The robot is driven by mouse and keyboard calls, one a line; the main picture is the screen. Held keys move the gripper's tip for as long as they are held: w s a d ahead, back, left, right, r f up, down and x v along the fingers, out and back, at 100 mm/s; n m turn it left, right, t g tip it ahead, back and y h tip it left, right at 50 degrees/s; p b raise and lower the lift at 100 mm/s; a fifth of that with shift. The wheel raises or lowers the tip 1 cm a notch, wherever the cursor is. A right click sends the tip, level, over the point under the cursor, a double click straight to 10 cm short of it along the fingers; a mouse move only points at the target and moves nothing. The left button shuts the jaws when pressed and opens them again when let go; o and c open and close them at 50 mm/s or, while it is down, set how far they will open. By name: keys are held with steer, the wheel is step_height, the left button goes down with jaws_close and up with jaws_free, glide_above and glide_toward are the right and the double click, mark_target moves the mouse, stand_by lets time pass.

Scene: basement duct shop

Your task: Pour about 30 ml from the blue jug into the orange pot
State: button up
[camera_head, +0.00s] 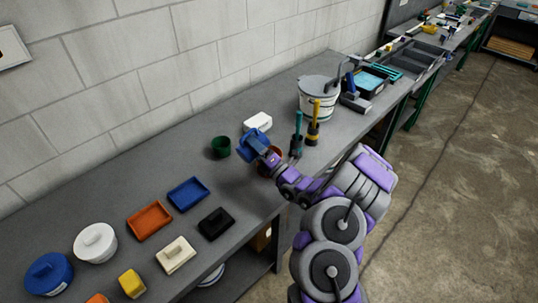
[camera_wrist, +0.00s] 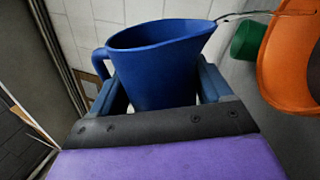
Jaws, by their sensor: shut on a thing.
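The blue jug (camera_head: 251,142) is held in my gripper (camera_head: 264,152) above the bench, tilted over. In the wrist view the jug (camera_wrist: 155,70) sits between the two fingers of my gripper (camera_wrist: 160,90), with its handle at the left and its spout at the upper right. A thin stream runs from the spout to the orange pot (camera_wrist: 285,75), passing over its rim. In the head view the orange pot (camera_head: 270,164) is partly hidden behind my gripper. The liquid levels inside the jug and pot cannot be seen.
A dark green pot (camera_head: 221,147) stands left of the orange pot. Two upright tools (camera_head: 313,125) and a white bucket (camera_head: 318,98) stand to the right. Blue (camera_head: 188,194) and orange (camera_head: 149,220) trays lie at the front left.

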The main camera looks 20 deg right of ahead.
steer(key=shift+s+a, duration=0.2)
steer(key=shift+a, duration=0.3)
stand_by(0.3)
steer(key=shift+a+f+m, duration=0.1)
steer(key=shift+m, duration=0.4)
